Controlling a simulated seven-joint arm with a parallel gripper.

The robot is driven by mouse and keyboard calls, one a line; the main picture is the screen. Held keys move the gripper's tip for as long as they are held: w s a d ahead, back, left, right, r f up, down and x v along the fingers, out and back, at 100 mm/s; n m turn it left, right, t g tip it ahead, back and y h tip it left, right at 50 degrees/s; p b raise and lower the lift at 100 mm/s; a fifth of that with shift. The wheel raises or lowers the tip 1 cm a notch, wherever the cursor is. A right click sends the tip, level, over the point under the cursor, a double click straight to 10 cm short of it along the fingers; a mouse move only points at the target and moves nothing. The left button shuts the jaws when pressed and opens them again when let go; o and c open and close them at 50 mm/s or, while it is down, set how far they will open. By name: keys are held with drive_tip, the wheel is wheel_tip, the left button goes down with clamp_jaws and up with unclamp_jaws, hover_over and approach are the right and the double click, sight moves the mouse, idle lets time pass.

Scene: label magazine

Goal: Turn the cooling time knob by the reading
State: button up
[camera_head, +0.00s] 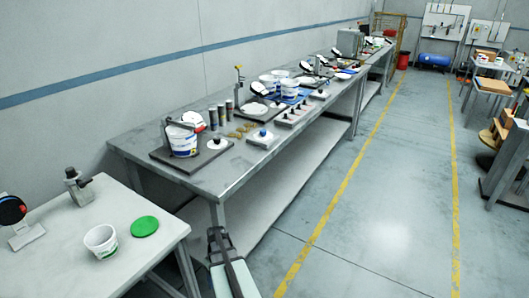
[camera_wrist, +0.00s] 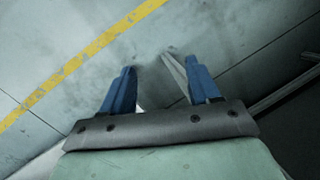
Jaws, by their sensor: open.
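A small pale box with a dark blue knob (camera_head: 262,134) on top sits near the front edge of the long steel bench. I cannot tell which knob is the cooling time knob, and no label or reading is legible at this size. My gripper (camera_head: 217,238) is in front of the bench, low and apart from the knobs. In the wrist view its two blue fingers (camera_wrist: 160,84) are spread over the floor with nothing between them.
The long bench (camera_head: 215,183) carries white tubs (camera_head: 182,142), dark cylinders and small brass pieces. A nearer table (camera_head: 60,235) holds a white cup (camera_head: 101,241), a green lid (camera_head: 145,227) and a black round-faced device (camera_head: 13,210). The yellow-lined floor aisle on the right is clear.

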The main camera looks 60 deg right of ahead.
drive_tip(key=s+d+r+m+t+h, duration=0.1)
drive_tip(key=s+d+r+t, duration=0.1)
drive_tip(key=d+r, duration=1.4)
drive_tip(key=s+d+r+t, duration=0.25)
drive_tip(key=d+r, duration=0.85)
drive_tip(key=d, duration=0.9)
drive_tip(key=n+t, duration=0.1)
drive_tip(key=n, duration=0.8)
approach(263, 130)
drive_tip(key=x, duration=0.8)
drive_tip(key=shift+f, duration=0.25)
drive_tip(key=c, duration=1)
drive_tip(key=shift+c, duration=0.2)
drive_tip(key=shift+a+m, duration=0.1)
drive_tip(key=shift+m, duration=0.2)
